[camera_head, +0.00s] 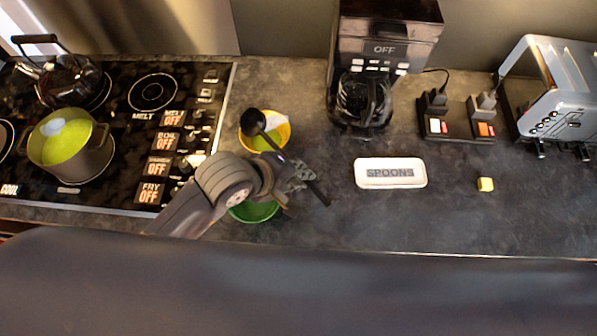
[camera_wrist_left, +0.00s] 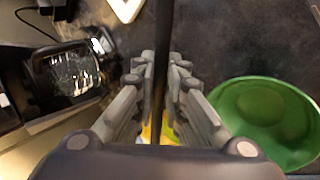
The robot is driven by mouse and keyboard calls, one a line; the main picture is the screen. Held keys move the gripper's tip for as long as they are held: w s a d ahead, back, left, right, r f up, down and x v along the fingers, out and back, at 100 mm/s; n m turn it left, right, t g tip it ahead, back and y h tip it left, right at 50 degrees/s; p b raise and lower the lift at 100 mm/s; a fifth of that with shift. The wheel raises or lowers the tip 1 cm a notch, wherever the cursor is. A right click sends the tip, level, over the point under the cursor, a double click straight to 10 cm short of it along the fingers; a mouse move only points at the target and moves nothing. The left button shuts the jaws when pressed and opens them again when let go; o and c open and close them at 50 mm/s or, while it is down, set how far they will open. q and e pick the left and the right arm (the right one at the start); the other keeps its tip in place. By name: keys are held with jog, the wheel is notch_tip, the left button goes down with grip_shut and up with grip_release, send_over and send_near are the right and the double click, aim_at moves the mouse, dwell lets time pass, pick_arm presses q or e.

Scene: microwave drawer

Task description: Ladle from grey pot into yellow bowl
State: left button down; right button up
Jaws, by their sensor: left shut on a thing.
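The grey pot (camera_head: 98,152) stands on the stove at the left, with yellow-green contents. My left gripper (camera_head: 302,178) is shut on the black handle of the ladle (camera_head: 253,122), above the counter to the right of the bowls. The ladle's dark round head is over the left part of the yellow bowl; its contents cannot be seen. In the left wrist view, the handle (camera_wrist_left: 163,40) runs between the fingers (camera_wrist_left: 162,85). My right gripper is out of view.
A green bowl (camera_head: 255,213) sits in front of the yellow one, partly behind my left arm. A coffee maker (camera_head: 385,60), a white spoons tray (camera_head: 390,185), a small yellow cube (camera_head: 485,185) and a toaster (camera_head: 560,90) are to the right. A kettle (camera_head: 70,78) stands behind the pot.

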pick_arm(q)
jog(key=shift+w+r+g+y+p, duration=0.1)
jog(key=shift+r+g+y+p, duration=0.25)
jog(key=shift+p, duration=0.3)
jog(key=shift+g+y+b, duration=0.25)
jog(key=shift+b, duration=0.05)
jog(key=shift+r+g+y, duration=0.15)
jog(key=shift+g+y, duration=0.35)
jog(key=shift+y, duration=0.1)
jog(key=shift+r+g+y, duration=0.15)
jog(key=shift+g+y, duration=0.75)
jog(key=shift+g, duration=0.1)
jog(key=shift+r+g+y, duration=0.1)
jog(key=shift+g+y, duration=0.4)
jog(key=shift+y, duration=0.1)
